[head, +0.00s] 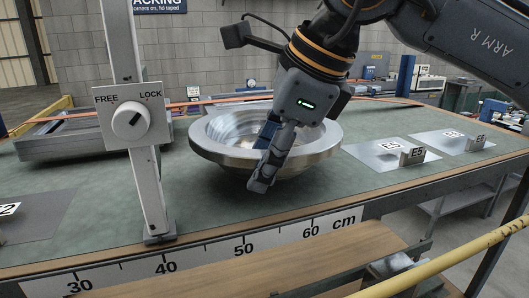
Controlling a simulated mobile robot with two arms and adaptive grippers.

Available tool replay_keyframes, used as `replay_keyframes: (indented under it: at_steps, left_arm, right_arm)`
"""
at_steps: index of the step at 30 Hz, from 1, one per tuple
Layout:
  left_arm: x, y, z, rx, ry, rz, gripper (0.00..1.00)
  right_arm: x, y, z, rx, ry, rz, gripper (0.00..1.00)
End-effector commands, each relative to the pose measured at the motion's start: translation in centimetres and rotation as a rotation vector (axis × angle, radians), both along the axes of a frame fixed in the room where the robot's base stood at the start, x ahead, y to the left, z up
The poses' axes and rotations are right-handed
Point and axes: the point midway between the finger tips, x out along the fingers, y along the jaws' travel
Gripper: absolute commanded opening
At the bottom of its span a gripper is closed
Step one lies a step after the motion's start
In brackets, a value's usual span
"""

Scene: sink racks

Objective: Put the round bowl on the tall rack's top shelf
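The round bowl (222,152) is a wide, shiny metal bowl with a broad rim, in the middle of the green bench top in the head view. It looks upright or nearly so; whether its base touches the bench is hard to see. My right gripper (264,160) reaches down over the bowl's near rim. One dark finger hangs outside the near wall, and a blue part shows inside the bowl. Whether the fingers press on the rim is not clear. My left gripper is out of view. I cannot make out the tall rack's top shelf.
A grey post with a FREE/LOCK knob (131,120) stands left of the bowl at the bench's front edge. A metal tray (60,143) lies back left. Labelled plates E5 (380,158) and E6 (447,143) lie right. A yellow rail (450,258) crosses the front right.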

Motion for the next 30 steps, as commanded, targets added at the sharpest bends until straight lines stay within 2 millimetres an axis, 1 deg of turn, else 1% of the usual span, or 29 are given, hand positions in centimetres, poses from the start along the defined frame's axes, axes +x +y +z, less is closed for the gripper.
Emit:
replay_keyframes:
  at_steps: [8,11,14,19,24,27,30]
  left_arm:
    - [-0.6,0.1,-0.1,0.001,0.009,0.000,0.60]
    - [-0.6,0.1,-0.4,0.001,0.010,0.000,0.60]
    - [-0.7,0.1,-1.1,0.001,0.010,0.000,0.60]
    - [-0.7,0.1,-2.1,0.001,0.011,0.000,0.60]
    - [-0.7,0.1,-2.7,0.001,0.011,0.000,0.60]
    - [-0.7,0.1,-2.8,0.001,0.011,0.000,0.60]
    - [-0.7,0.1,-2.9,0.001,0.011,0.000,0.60]
  right_arm:
    - [0.0,0.0,0.2,0.002,-0.002,0.001,0.55]
    - [-0.2,-0.2,0.8,0.003,-0.004,-0.001,0.55]
    - [-0.6,-0.8,2.0,0.004,-0.005,-0.002,0.55]
    - [-1.8,-2.0,5.2,0.005,-0.006,0.000,0.55]
    - [-2.8,-3.3,8.3,0.005,-0.004,0.001,0.55]
    - [-3.2,-3.8,9.6,0.002,-0.004,0.000,0.55]
    - [-3.4,-4.1,10.4,0.001,-0.004,0.002,0.55]
